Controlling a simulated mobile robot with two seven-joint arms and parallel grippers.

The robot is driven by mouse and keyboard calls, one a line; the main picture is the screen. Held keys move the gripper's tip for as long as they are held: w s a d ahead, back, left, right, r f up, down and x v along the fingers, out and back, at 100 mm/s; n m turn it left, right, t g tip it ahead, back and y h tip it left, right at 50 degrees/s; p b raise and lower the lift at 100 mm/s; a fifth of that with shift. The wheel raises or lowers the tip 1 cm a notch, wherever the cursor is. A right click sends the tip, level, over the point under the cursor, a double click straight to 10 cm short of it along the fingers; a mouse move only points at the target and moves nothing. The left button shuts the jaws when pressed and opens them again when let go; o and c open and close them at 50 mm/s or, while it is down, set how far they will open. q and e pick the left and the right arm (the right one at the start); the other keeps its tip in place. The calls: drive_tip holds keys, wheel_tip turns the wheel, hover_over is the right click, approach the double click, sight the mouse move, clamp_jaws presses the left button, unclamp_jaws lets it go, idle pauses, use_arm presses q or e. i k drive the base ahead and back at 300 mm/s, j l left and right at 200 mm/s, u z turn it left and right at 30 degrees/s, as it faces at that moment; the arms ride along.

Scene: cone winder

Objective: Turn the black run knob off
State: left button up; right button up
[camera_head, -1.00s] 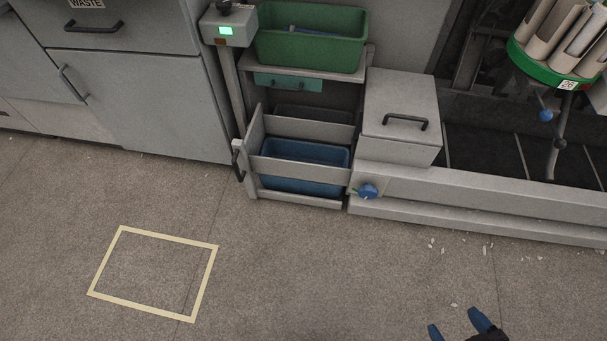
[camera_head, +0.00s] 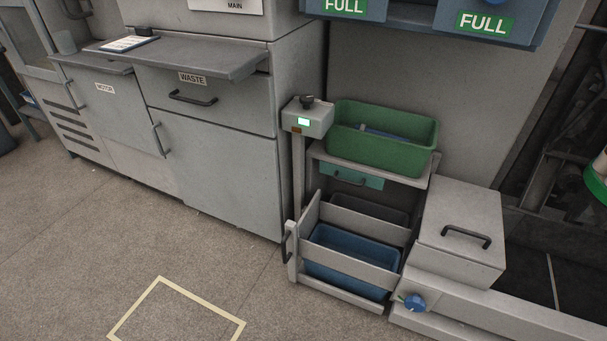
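A black knob (camera_head: 307,101) sits on top of a small grey control box (camera_head: 308,120) with a lit green display. The box stands on a post at the left of the shelf unit, beside the green bin. The knob's exact setting is too small to tell. Neither of my grippers shows in the head view now.
A green bin (camera_head: 381,139) stands on the shelf, with a blue bin (camera_head: 349,257) below. A grey lidded box (camera_head: 458,232) and a blue knob (camera_head: 414,302) are at the right. Grey cabinets (camera_head: 221,173) line the left. The floor around the yellow outline (camera_head: 213,308) is clear.

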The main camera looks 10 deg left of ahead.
sight(306, 100)
drive_tip(key=i+u, duration=0.15)
drive_tip(key=u, duration=0.25)
drive_tip(key=i+u, duration=0.1)
drive_tip(key=u, duration=0.25)
drive_tip(key=i+l+u, duration=0.1)
drive_tip(key=u, duration=0.3)
